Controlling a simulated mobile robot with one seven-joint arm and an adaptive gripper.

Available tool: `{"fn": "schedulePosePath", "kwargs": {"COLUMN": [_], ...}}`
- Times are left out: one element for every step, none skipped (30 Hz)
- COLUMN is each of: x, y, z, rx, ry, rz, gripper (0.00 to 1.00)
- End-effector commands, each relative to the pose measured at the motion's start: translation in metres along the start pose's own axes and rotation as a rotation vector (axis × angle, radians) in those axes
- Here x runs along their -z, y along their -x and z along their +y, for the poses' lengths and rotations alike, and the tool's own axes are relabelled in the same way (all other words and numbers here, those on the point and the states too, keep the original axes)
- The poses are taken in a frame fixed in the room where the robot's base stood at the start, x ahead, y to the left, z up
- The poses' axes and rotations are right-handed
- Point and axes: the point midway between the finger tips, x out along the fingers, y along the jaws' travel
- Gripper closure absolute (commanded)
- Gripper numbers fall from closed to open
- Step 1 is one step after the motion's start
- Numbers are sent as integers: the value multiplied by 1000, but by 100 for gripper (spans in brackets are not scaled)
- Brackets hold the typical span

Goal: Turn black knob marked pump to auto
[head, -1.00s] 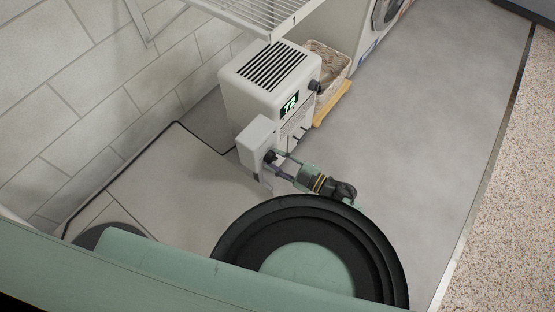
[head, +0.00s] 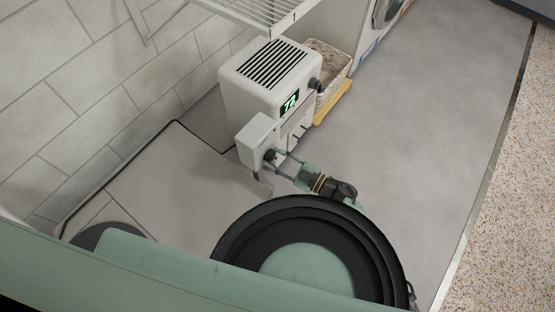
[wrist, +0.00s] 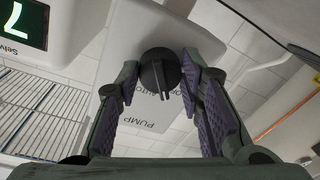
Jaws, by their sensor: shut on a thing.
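The black knob (wrist: 160,72) sits on a white box in the wrist view, with the words PUMP and AUTO printed on the panel (wrist: 148,118) near it. The picture is rolled, so the print appears upside down. My gripper (wrist: 158,80) has its two purple-padded fingers on either side of the knob, closed on it. The knob's pointer ridge points toward the bottom of the wrist view. In the head view the white pump box (head: 257,137) carries the knob (head: 269,156) on its right face, with my gripper (head: 275,160) at it.
A white dehumidifier (head: 265,85) with a lit green display stands behind the pump box. A wicker basket (head: 328,68) is behind it, and a white wire shelf (head: 250,12) hangs above. The grey floor (head: 430,110) at right is clear.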

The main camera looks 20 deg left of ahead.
Motion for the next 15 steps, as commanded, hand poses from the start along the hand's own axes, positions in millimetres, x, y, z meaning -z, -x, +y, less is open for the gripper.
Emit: {"fn": "schedulePosePath", "kwargs": {"x": [-2,-2,-2,-2,-2,-2,-2,-2,-1,-1,-1,-1,-1,-1,-1], "y": [0,0,0,0,0,0,0,0,0,0,0,0,0,0,0], "z": [-2,-2,-2,-2,-2,-2,-2,-2,-2,-2,-3,-3,-3,-3,-3], "rx": [0,-2,-4,-6,-8,-9,-11,-13,-15,-16,-17,-20,-22,-23,-25], "ry": [-41,-69,-105,-133,-159,-195,-223,-249,-283,-309,-333,-365,-389,-410,-438], "rz": [3,5,6,8,11,14,16,18,21,22,24,26,28,29,32], "gripper": [93,93,93,93,93,93,93,93,93,93,93,93,93,93,93]}}
